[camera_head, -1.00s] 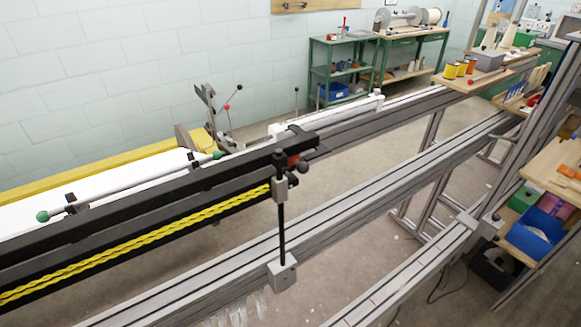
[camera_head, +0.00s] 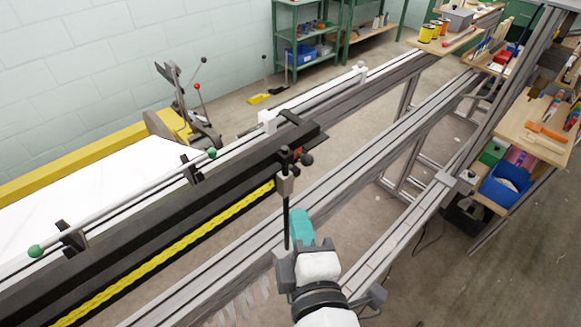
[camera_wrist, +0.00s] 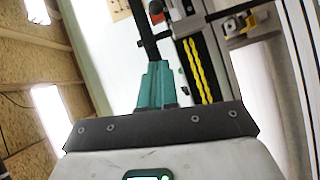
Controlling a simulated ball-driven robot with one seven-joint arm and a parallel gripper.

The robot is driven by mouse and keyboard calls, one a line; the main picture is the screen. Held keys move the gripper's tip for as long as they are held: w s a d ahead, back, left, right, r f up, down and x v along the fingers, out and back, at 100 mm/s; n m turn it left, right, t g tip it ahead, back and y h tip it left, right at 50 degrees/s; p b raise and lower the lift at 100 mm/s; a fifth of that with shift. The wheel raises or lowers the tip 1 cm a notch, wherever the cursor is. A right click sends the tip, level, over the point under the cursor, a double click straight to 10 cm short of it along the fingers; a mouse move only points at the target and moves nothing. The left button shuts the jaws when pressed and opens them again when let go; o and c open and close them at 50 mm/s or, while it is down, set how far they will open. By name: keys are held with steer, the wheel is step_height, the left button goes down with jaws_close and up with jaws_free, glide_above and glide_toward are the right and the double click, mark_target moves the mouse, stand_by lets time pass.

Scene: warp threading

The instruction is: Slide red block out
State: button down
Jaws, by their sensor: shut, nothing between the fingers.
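A small part of the red block (camera_head: 298,155) shows at the right end of the long black beam (camera_head: 150,240), behind dark round knobs (camera_head: 306,159). Most of it is hidden. A black upright rod (camera_head: 286,225) hangs below a grey clamp (camera_head: 285,187) at that end. My gripper (camera_head: 300,215), with teal fingers, is shut and empty, below the block and just right of the rod. In the wrist view my fingers (camera_wrist: 155,70) point up the picture, close to the black rod (camera_wrist: 143,30); whether they touch it I cannot tell.
Grey rails (camera_head: 400,150) run diagonally beside the beam. A yellow braided strip (camera_head: 170,260) lies along the beam. Wooden shelves with a blue bin (camera_head: 505,187) stand at the right. Open floor (camera_head: 470,285) shows at the lower right.

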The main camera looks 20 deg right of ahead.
steer(key=p, duration=0.2)
glide_toward(301, 155)
steer(key=w+a, duration=0.2)
steer(key=a, duration=0.1)
steer(key=shift+w, duration=0.3)
steer(key=shift+w+d+f+p, duration=0.15)
steer(key=shift+w+d, duration=0.15)
steer(key=shift+d, duration=0.25)
steer(key=shift+w+d+f+p, duration=0.2)
steer(key=shift+w+d, duration=0.1)
steer(key=shift+d, duration=0.3)
steer(key=shift+w+d+f+p, duration=0.15)
steer(key=shift+w+d, duration=0.15)
steer(key=shift+d, duration=0.25)
steer(key=w+d+p, duration=0.2)
steer(key=d, duration=0.5)
steer(key=shift+w+d, duration=0.2)
steer(key=shift+d, duration=0.15)
steer(key=shift+r, duration=0.1)
